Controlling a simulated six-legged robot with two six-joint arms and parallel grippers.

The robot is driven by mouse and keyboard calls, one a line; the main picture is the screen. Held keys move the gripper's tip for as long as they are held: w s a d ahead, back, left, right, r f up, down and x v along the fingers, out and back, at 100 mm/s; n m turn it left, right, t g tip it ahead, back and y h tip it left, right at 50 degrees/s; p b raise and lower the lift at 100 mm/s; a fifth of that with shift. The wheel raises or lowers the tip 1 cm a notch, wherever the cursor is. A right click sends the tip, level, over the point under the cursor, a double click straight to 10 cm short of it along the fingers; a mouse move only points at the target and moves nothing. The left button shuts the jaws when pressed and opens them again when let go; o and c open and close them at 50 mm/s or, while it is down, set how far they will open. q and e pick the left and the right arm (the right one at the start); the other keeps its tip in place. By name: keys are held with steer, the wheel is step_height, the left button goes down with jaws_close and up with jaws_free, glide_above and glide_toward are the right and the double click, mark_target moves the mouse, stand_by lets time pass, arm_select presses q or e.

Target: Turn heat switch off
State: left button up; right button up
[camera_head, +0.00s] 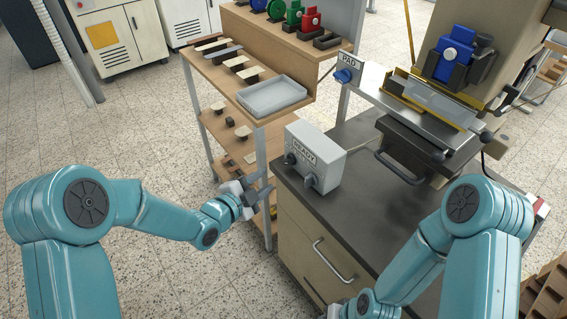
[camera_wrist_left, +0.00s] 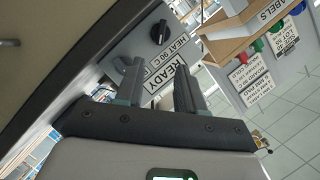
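The grey control box (camera_head: 318,152), labelled READY, stands on the dark top of the cabinet. Two dark knobs show on its front, the left knob (camera_head: 290,158) and the right knob (camera_head: 310,180). In the left wrist view, a black knob (camera_wrist_left: 160,32) sits beside a "HEAT 90 C" label (camera_wrist_left: 168,61). My left gripper (camera_head: 262,190) is in front of and left of the box, apart from it. In the left wrist view my left gripper (camera_wrist_left: 157,75) has its fingers spread, with nothing held. My right gripper's fingers are not visible; only its wrist shows at the bottom edge.
A wooden shelf (camera_head: 240,75) with tools and a grey tray (camera_head: 271,96) stands behind the left gripper. A drawer handle (camera_head: 333,262) sticks out from the cabinet front.

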mark_target(287, 163)
arm_select(q)
steer(key=x, duration=1)
steer(key=shift+w+d+f+p, duration=0.15)
steer(key=shift+w+p, duration=0.2)
jaws_close()
